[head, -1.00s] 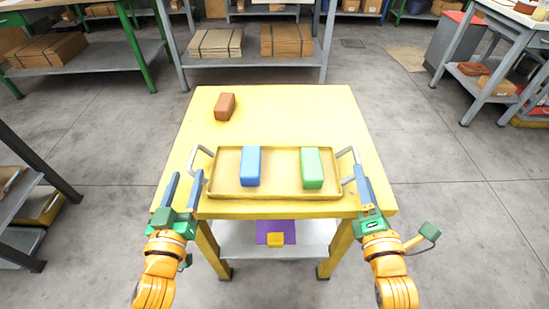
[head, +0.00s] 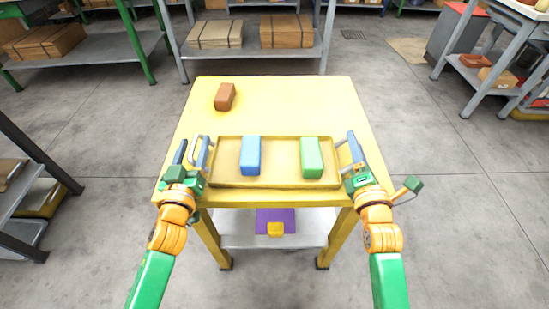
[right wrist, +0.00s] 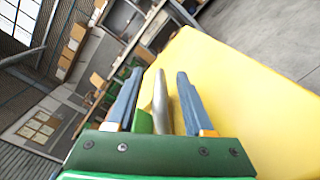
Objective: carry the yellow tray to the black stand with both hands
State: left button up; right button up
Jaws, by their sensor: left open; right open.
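The yellow tray (head: 275,182) lies on the yellow table (head: 290,105) near its front edge, with a grey handle at each end. A blue block (head: 250,156) and a green block (head: 311,157) sit in it. My left gripper (head: 192,151) is open at the left handle (head: 191,147), which appears between its fingers. My right gripper (head: 351,148) is open at the right handle (head: 342,144). In the right wrist view the handle bar (right wrist: 160,100) stands between the two open blue fingers, apart from both. I cannot make out the black stand.
A reddish-brown block (head: 225,96) lies at the table's back left. A purple patch with a yellow block (head: 275,229) is on the table's lower shelf. Dark shelving (head: 30,200) stands at the left and a grey rack (head: 250,60) at the back.

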pick_arm(q)
grip_shut()
pick_arm(e)
grip_shut()
jog(key=shift+d+r, duration=0.1)
jog(key=shift+r, duration=0.05)
dwell(1.0)
